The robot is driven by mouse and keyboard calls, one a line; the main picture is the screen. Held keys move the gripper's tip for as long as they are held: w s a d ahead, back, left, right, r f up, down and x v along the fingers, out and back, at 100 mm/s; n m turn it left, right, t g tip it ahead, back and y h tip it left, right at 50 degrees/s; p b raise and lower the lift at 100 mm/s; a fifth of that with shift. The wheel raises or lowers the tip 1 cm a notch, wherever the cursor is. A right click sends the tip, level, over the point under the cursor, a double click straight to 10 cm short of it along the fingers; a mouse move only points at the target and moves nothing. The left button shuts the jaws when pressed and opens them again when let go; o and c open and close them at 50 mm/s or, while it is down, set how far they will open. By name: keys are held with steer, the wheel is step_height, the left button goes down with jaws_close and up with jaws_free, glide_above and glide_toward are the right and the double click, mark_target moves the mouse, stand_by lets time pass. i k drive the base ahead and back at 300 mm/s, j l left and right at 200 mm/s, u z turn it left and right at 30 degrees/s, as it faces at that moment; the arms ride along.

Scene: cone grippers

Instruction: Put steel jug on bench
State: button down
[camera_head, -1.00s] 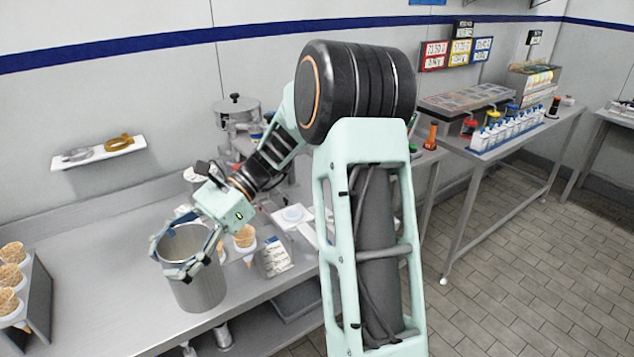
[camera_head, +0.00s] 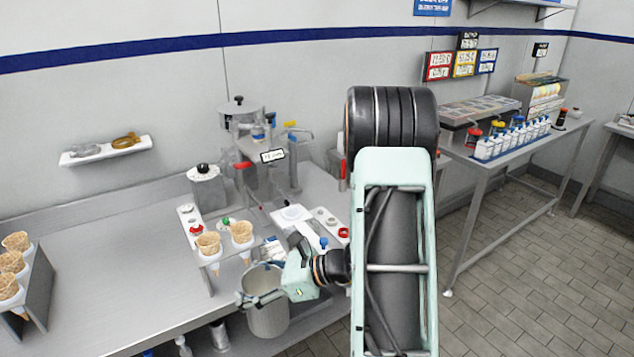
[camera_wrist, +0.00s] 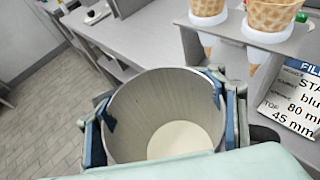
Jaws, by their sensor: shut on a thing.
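The steel jug (camera_head: 267,316) is an open grey metal cylinder in the lower middle of the head view, upright or nearly so. My gripper (camera_head: 262,297) is shut on it near the rim, with a finger on each side. In the wrist view the jug (camera_wrist: 160,95) fills the middle between the blue-padded fingers, with pale cream at its bottom. The steel bench (camera_head: 110,270) runs along the wall at the left. The jug is at the bench's front edge; I cannot tell whether it touches the bench.
A cone stand with cones (camera_head: 208,243) stands just behind the jug, and a printed card (camera_wrist: 297,95) shows beside it. Another cone rack (camera_head: 38,285) is at the far left. The bench between the racks is clear. A machine (camera_head: 262,150) stands at the back.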

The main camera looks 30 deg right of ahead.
mark_target(316, 177)
steer(key=k+l, duration=0.25)
steer(key=l, duration=0.25)
steer(key=i+l, duration=0.15)
steer(key=l, duration=0.2)
steer(key=i+l+z, duration=0.1)
steer(key=l, duration=0.25)
steer(key=i+l+z, duration=0.1)
steer(key=l, duration=0.25)
steer(key=i+l, duration=0.2)
steer(key=l, duration=0.15)
steer(key=i+l+z, duration=0.1)
steer(key=l, duration=0.25)
steer(key=i, duration=0.05)
